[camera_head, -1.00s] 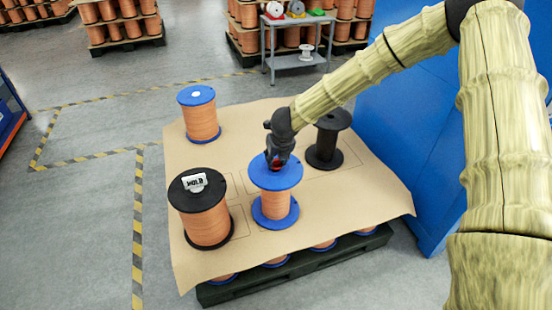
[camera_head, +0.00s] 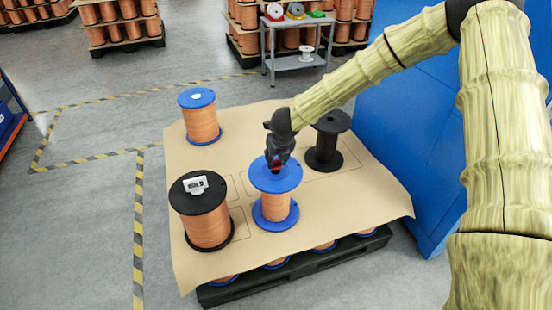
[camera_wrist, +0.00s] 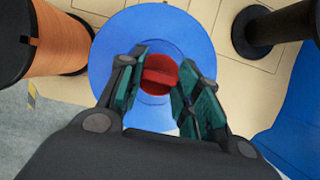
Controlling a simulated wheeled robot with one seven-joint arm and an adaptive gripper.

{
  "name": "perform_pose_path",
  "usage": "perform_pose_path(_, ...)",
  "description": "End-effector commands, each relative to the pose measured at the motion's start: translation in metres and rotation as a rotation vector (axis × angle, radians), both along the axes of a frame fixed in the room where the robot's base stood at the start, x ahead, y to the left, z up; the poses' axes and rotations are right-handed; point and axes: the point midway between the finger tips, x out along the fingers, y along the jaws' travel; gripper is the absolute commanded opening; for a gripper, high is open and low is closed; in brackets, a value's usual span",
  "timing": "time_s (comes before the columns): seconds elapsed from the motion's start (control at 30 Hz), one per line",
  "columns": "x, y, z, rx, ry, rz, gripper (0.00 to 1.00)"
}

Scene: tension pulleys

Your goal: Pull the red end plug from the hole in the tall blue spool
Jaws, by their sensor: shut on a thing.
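The tall blue spool (camera_head: 288,182) stands upright with copper wire on the cardboard sheet. The red end plug (camera_wrist: 160,72) shows in the wrist view between my fingers, over the middle of the spool's blue top flange (camera_wrist: 190,38). In the head view my gripper (camera_head: 277,166) is directly over the flange centre, pointing down, with only a little red showing under it. My gripper (camera_wrist: 158,82) is shut on the red plug. The hole is hidden under the plug and fingers, so I cannot tell how deep the plug sits.
A black-flanged copper spool with a white HOLD tag (camera_head: 196,185) stands at left. Another blue-topped spool (camera_head: 198,98) is behind it, and an empty black spool (camera_head: 328,126) is at right. Cardboard (camera_head: 240,130) between them is clear. A blue cabinet wall (camera_head: 390,130) rises at right.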

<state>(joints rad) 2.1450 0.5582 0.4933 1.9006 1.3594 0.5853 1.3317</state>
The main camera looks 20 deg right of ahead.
Motion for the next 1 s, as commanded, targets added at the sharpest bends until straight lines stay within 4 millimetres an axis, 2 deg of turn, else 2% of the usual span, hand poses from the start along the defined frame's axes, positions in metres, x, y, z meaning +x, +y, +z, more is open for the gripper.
perform_pose_path(0.27,0.000,0.000,0.003,0.000,0.000,0.000,0.11)
perform_pose_path(0.8,0.000,0.000,0.036,0.000,0.000,0.000,0.11)
perform_pose_path(1.0,0.000,0.000,0.040,0.000,0.000,0.000,0.11)
